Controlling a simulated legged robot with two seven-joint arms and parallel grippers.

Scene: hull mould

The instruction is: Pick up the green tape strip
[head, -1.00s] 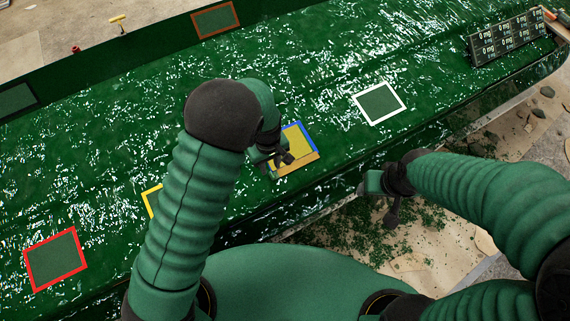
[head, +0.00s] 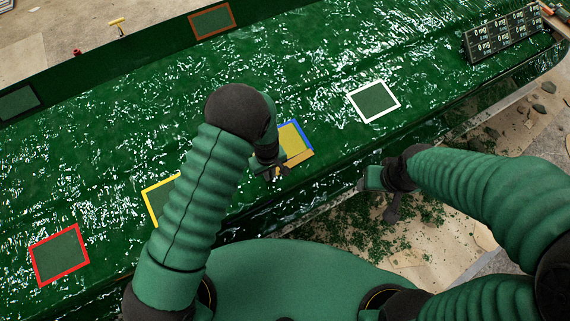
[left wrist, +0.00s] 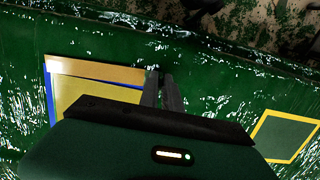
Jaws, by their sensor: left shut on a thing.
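My left gripper (head: 275,174) is just off the near left corner of a yellow patch (head: 291,140). In the left wrist view its two dark fingers (left wrist: 161,76) stand close together, shut on a thin thing between them, which I take to be the green tape strip. The strip itself hardly shows against the green surface and the fingers. The yellow patch has a blue edge and an orange-tan edge (left wrist: 95,72); the gripper hides part of it. My right gripper (head: 391,212) hangs beside the mould's near edge; its jaw opening is unclear.
The glossy green mould (head: 330,60) carries a white frame (head: 395,101), a yellow frame (head: 151,205), a red frame (head: 36,267) and a brown frame (head: 233,12). A dark panel (head: 500,35) stands at the far right. Debris lies on the floor at the right.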

